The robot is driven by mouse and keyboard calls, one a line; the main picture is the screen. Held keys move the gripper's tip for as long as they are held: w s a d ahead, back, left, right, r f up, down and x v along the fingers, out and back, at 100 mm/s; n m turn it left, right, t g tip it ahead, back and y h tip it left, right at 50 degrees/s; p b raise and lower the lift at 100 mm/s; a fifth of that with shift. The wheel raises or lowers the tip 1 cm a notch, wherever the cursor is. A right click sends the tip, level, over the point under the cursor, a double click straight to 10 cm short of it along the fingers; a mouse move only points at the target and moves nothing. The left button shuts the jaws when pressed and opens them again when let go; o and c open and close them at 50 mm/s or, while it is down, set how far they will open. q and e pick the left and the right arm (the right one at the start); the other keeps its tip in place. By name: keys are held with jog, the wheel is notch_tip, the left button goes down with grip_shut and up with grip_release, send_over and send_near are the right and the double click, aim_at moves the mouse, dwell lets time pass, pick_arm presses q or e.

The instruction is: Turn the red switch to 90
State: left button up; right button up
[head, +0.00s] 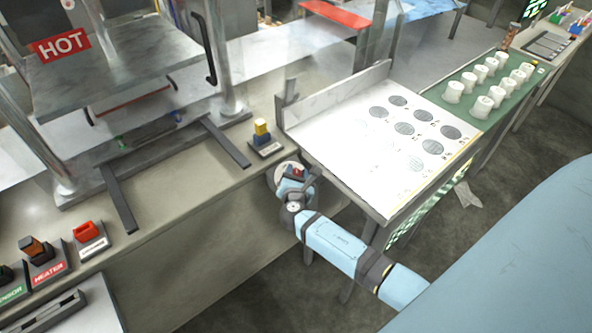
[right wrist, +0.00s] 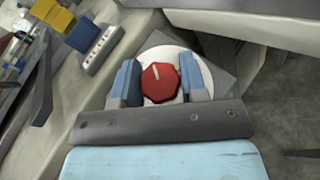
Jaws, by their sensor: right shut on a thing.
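The red switch (right wrist: 161,82) is a faceted knob with a white pointer line, on a round white dial (right wrist: 160,54). In the right wrist view the line points up and slightly left; I cannot read the dial's markings. My right gripper (right wrist: 160,80) is shut on the knob, a blue finger on each side of it. In the head view the right gripper (head: 294,178) is at the counter's front edge, with the red switch (head: 297,172) partly hidden by it. My left gripper is not in view.
A yellow-topped switch (head: 262,130) stands close to the dial. A white board with dark discs (head: 350,135) lies to the right. A press with a HOT sign (head: 60,44) stands at left, above a red switch (head: 86,231) and a heater switch (head: 36,250).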

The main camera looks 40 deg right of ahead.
jog(key=m+g+h+p, duration=0.1)
jog(key=m+g, duration=0.2)
jog(key=m+g+h+p, duration=0.1)
jog(key=m+g, duration=0.1)
jog(key=m, duration=0.1)
jog(key=shift+r+g+h, duration=0.15)
jog(key=shift+g+h, duration=0.15)
jog(key=shift+g, duration=0.1)
jog(key=m+g+p, duration=0.2)
jog(key=m+g, duration=0.2)
jog(key=shift+m+g+p, duration=0.3)
jog(key=shift+m+g, duration=0.3)
jog(key=shift+s+f+y, duration=0.1)
jog(key=shift+f+y, duration=0.1)
jog(key=shift+y, duration=0.2)
jog(key=o, duration=0.9)
jog(key=shift+d, duration=0.1)
